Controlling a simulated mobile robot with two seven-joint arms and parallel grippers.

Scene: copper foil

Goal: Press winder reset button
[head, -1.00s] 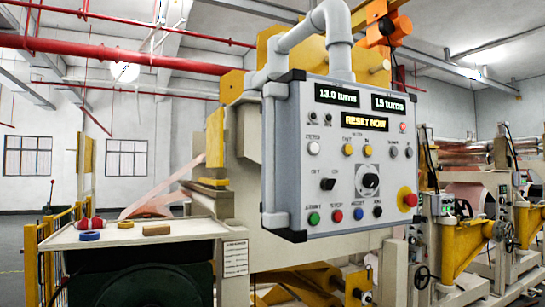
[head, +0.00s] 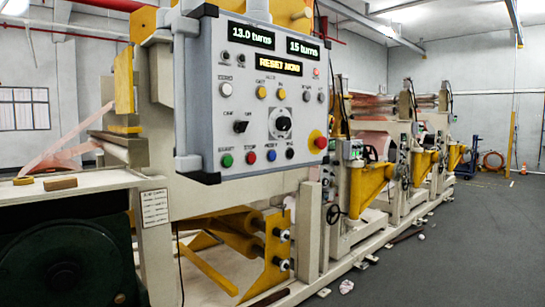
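The bottom row has a green button (head: 227,160), a red button (head: 251,158), a blue button (head: 271,156) and a black one (head: 290,153). The label over the blue button is blurred but looks like "RESET". Neither of my grippers is in view.
A red mushroom button on a yellow base (head: 317,140) sits at the panel's right edge. A light tabletop (head: 100,180) with a tan block (head: 60,184) lies at lower left. Yellow-armed machines stand at right, with open grey floor (head: 450,250) beyond.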

